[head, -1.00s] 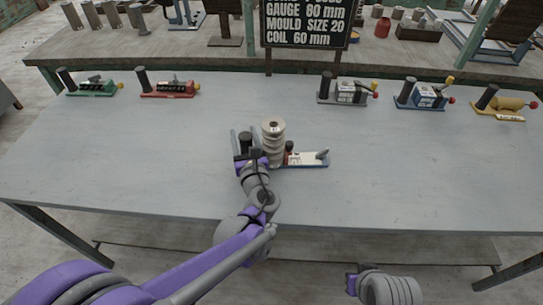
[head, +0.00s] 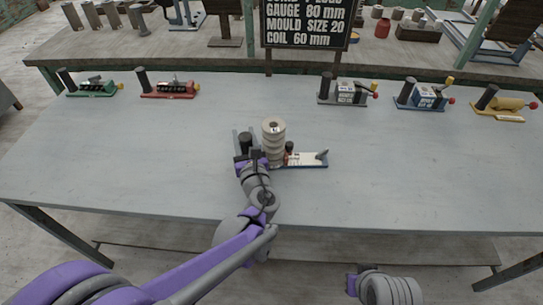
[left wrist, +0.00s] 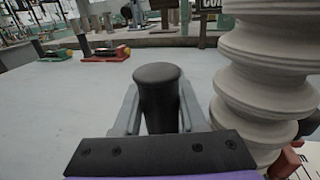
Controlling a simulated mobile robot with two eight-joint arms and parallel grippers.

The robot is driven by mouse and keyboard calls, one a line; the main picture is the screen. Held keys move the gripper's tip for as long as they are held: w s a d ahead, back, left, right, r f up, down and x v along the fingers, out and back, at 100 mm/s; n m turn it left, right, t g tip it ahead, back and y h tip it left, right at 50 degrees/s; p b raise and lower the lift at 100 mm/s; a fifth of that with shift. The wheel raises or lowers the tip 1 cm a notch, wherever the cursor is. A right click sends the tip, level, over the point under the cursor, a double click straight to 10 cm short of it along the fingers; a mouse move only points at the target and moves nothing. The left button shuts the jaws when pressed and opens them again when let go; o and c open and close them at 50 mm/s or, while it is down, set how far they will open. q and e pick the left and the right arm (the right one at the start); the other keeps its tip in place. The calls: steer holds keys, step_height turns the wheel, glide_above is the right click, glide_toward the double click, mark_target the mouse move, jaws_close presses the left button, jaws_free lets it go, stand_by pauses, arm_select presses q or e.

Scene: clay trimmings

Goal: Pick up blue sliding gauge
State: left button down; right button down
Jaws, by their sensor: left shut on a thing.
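The blue sliding gauge (head: 308,160) lies in the middle of the bench, with a pale scale plate on a blue base and a small dark slider at its right end. Its black upright handle (left wrist: 158,92) stands at its left end. My left gripper (head: 246,143) is shut on this handle, with one grey finger on each side in the left wrist view. A pale ribbed clay spool (head: 273,145) stands upright right beside the gripper and hides part of the gauge. I cannot tell whether the gauge's base touches the bench.
A green gauge (head: 92,88) and a red gauge (head: 168,88) stand at the back left. A grey gauge (head: 345,93), another blue device (head: 425,97) and a yellow one (head: 502,104) stand at the back right. A black sign (head: 308,25) rises behind. The bench (head: 400,165) is clear around.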

stand_by(0.9)
arm_select(q)
step_height(320, 180, up, 10)
steer(key=p, duration=0.3)
step_height(320, 180, down, 7)
steer(key=b, duration=0.4)
steer(key=shift+r, duration=0.2)
stand_by(0.5)
steer(key=shift+f, duration=0.1)
steer(key=shift+f+b, duration=0.85)
steer(key=shift+f, duration=0.75)
stand_by(0.6)
